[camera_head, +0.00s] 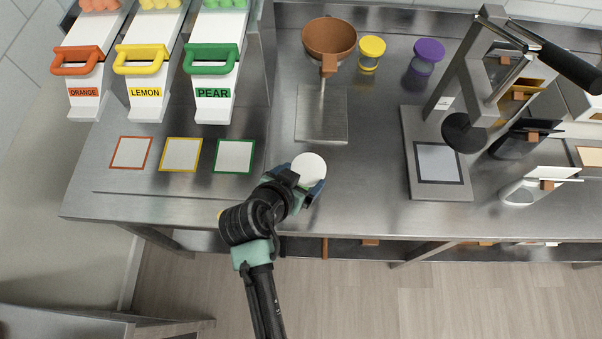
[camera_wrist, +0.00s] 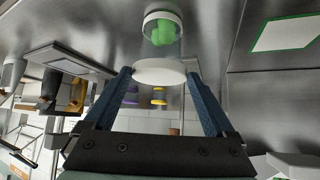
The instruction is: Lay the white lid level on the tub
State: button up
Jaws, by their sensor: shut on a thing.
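The white lid (camera_head: 309,168) is a round disc near the front edge of the steel counter. My gripper (camera_head: 302,178) is shut on it, with a blue finger on each side. In the wrist view the lid (camera_wrist: 159,72) sits between the fingertips (camera_wrist: 160,75). The clear tub (camera_wrist: 162,33), with a green gummy inside and a white ring at one end, lines up directly with the lid in that view. I cannot tell whether lid and tub touch or are slightly apart. In the head view the lid and gripper hide the tub.
A brown funnel on a stand (camera_head: 328,38) is behind. Yellow (camera_head: 371,47) and purple (camera_head: 428,50) lidded jars stand at the back. A lever press (camera_head: 470,100) is at right. Orange, yellow and green-framed squares (camera_head: 181,155) lie left. The counter right of the gripper is clear.

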jog(key=shift+f, duration=0.3)
jog(key=o, duration=1.2)
jog(key=shift+r, duration=0.1)
jog(key=shift+s+r, duration=0.1)
jog(key=b+v, duration=0.2)
jog(key=v, duration=1)
jog(key=shift+s+r, duration=0.25)
